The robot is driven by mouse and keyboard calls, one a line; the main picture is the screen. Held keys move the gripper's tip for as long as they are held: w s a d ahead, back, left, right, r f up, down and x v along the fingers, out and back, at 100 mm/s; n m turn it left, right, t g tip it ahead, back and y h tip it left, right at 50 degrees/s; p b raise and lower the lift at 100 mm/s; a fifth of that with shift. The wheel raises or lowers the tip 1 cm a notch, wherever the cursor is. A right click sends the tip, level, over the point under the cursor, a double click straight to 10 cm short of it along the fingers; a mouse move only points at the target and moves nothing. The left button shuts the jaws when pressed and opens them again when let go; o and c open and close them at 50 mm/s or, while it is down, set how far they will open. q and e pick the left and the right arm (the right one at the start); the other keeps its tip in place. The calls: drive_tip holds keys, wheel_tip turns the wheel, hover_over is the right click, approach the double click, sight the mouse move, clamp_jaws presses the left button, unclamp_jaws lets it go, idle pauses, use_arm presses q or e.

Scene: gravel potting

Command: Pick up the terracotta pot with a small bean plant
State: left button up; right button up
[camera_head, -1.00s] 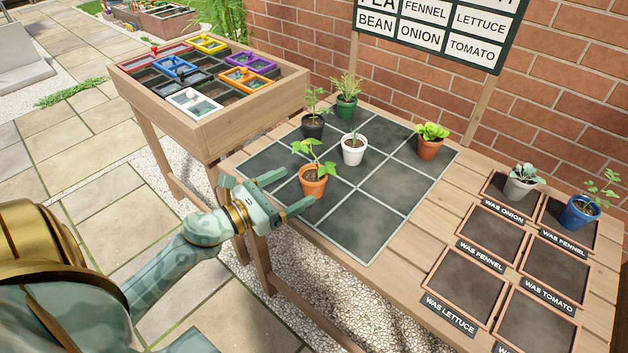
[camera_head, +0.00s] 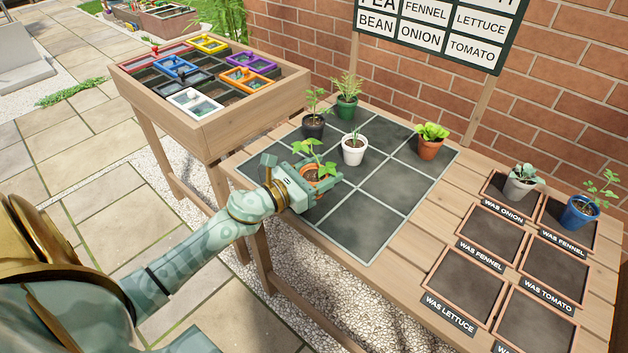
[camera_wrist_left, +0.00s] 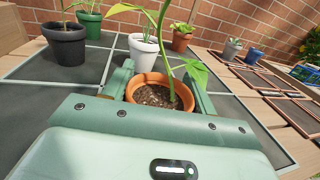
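The terracotta pot (camera_head: 318,183) with a green leafy bean plant stands upright on the dark grid mat near its front left edge. In the left wrist view the pot (camera_wrist_left: 150,80) shows dark soil and a tall stem, directly in front of the palm. My left gripper (camera_head: 318,166) has one finger on each side of the pot. The fingers (camera_wrist_left: 160,88) are still spread about as wide as before. Whether they touch the pot is hard to tell. The palm and fingers hide part of the pot in the head view. My right gripper is not in view.
On the mat (camera_head: 365,225) stand a black pot (camera_head: 313,127), a white pot (camera_head: 354,152), a green pot (camera_head: 346,107) and another terracotta pot (camera_head: 429,149) with lettuce-like leaves. Labelled trays (camera_head: 464,291) lie at right. A wooden planter box (camera_head: 215,135) stands at left.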

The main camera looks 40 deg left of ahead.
use_arm(q)
drive_tip(key=c, duration=0.4)
